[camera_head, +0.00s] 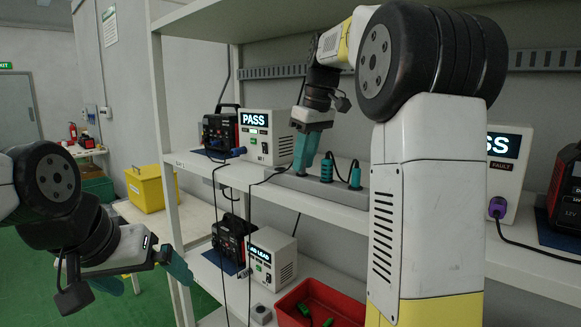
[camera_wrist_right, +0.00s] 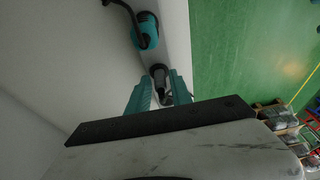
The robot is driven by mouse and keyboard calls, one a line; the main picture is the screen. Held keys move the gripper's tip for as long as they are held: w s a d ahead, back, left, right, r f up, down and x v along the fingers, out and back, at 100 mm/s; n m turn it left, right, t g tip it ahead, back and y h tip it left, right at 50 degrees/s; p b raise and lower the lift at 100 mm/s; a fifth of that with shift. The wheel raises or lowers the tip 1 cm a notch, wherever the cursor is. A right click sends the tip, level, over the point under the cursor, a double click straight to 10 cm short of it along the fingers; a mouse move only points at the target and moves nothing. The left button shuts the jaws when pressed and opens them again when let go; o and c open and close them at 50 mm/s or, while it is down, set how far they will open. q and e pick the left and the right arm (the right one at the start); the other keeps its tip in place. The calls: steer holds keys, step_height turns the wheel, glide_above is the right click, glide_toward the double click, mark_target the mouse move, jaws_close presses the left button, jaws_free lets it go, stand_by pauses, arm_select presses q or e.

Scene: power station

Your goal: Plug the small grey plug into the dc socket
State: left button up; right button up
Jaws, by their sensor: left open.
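My right gripper (camera_head: 305,158) points down over the grey strip (camera_head: 345,190) on the upper shelf. In the right wrist view a small dark grey plug (camera_wrist_right: 160,76) stands between its teal fingertips (camera_wrist_right: 163,90); whether they press on it is unclear. My left gripper (camera_head: 142,275) is open and empty at the lower left, out in front of the shelf. A white tester reading PASS (camera_head: 266,137) stands behind the right gripper, beside a black power supply (camera_head: 220,132). I cannot make out which opening is the dc socket.
Teal plugs (camera_head: 355,176) sit on the strip close to the right gripper. Black cables hang across the shelf front. Below are a second white tester (camera_head: 272,258), another black supply (camera_head: 230,241) and a red bin (camera_head: 345,301). A purple plug (camera_head: 497,207) is at the right.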

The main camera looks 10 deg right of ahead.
jaws_close()
steer(key=shift+r, duration=3)
